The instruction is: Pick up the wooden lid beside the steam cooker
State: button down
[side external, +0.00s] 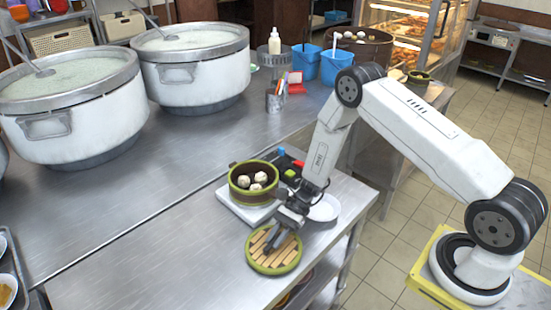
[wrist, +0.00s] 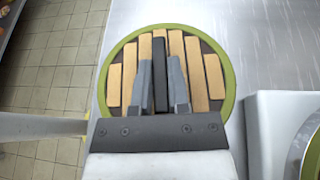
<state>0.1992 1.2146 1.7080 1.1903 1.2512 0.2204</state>
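The wooden lid (side external: 262,263) is round, with light wooden slats and a green rim, and lies flat on the steel table beside the steam cooker (side external: 236,188). In the wrist view, the lid (wrist: 115,85) has a dark bar-shaped handle (wrist: 159,70) across its middle. My gripper (side external: 277,238) points down over the lid. In the wrist view, the two grey fingers of my gripper (wrist: 161,62) stand on either side of the handle, apart, with a narrow gap around it. The steam cooker is a round green-rimmed basket holding white buns.
The cooker stands on a white board (side external: 237,212). A white plate (side external: 324,208) lies to the right of my gripper. A dark tray with small coloured items (side external: 289,168) is behind. Large stockpots (side external: 195,75) stand at the back left. The table left of the lid is clear.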

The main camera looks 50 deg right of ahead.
jog(key=shift+r, duration=0.15)
dwell(0.3)
jog(key=shift+r, duration=0.8)
jog(key=s+d+r, duration=0.2)
jog(key=s+r, duration=0.9)
jog(key=s, duration=0.2)
jog(key=shift+s+d, duration=0.15)
jog(key=shift+s, duration=0.25)
jog(key=shift+w+r, duration=0.1)
